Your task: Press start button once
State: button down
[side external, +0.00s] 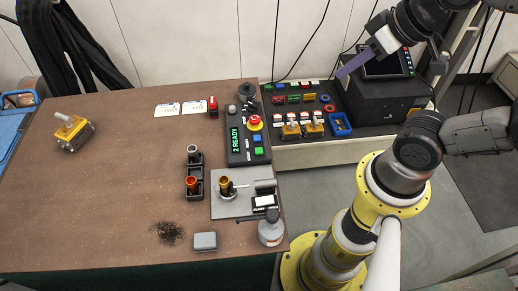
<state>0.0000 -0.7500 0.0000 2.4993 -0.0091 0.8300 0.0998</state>
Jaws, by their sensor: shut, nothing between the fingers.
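A dark control box (236,155) with a green lit display reading "2 READY" lies on the brown table.
A side bench holds a panel of several coloured buttons (293,98) and a black monitor unit (385,92). On the brown table (100,200) are a fixture plate (230,207), a two-cup holder (193,178), a grey bottle (271,229) and a yellow clamp block (74,133).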

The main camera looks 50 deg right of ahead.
jog(key=w+r+m+t, duration=0.2)
jog(key=w+m+t, duration=0.1)
jog(key=w, duration=0.4)
jog(key=y, duration=0.3)
send_over(263, 152)
notch_tip(263, 152, down, 17)
jog(key=shift+f+m+g, duration=0.15)
jog(key=shift+m+g, duration=0.25)
jog(key=shift+f, duration=0.1)
jog(key=shift+f, duration=4.3)
jog(key=shift+f, duration=0.1)
jog(key=shift+f, duration=0.3)
